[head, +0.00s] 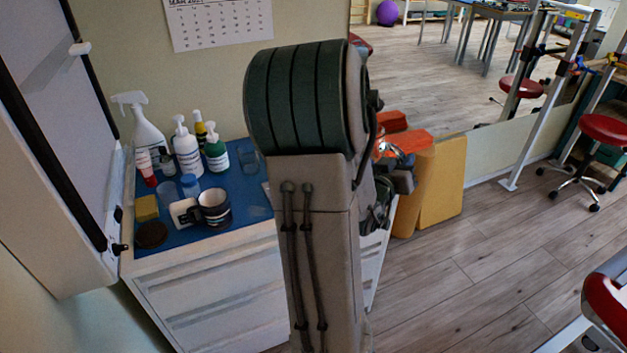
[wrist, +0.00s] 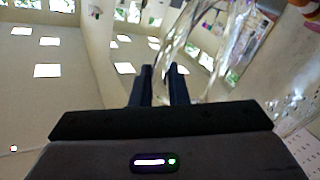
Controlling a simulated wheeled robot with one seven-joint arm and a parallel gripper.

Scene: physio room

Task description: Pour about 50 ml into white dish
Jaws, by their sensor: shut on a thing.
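In the wrist view, my gripper (wrist: 162,82) is shut on a clear, see-through vessel (wrist: 186,55). The vessel's curved wall and bright reflections show at and right of the fingers. I cannot tell its fill level or its tilt. In the head view, my arm hides most of the gripper and the right part of the worktop.

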